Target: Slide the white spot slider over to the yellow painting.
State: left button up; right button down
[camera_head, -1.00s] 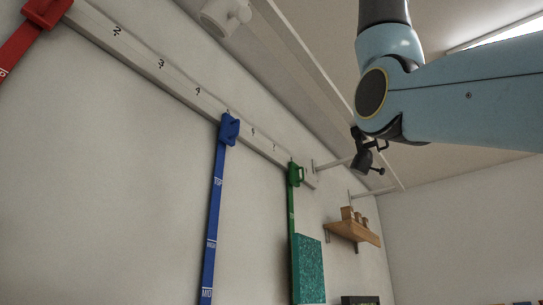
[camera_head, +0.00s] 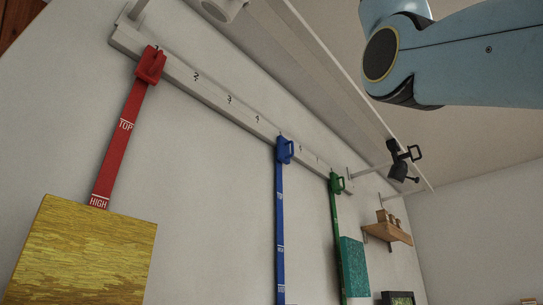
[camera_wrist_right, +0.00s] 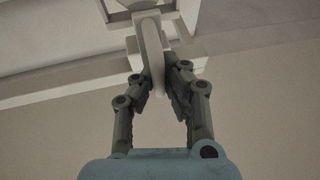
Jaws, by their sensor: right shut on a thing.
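The white spot slider (camera_head: 222,8) is cut off by the top edge of the head view, high above the rail and near the red hanger's end. In the right wrist view, my right gripper (camera_wrist_right: 166,78) is shut on its pale upright handle (camera_wrist_right: 152,45); a white body shows behind the handle. The yellow painting (camera_head: 80,255) hangs at the lower left of the head view from a red strap marked TOP and HIGH. Its lower edge is out of frame. My left gripper is not in view.
A numbered wall rail (camera_head: 214,92) carries red (camera_head: 150,66), blue (camera_head: 284,150) and green (camera_head: 337,183) hangers. A teal painting (camera_head: 352,266) hangs on the green strap. A black spot (camera_head: 402,165) sits farther right. A wooden shelf (camera_head: 388,232) holds small items.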

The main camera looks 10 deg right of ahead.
dwell(0.3)
jog(key=c, duration=1.4)
grip_release()
jog(key=v, duration=1.2)
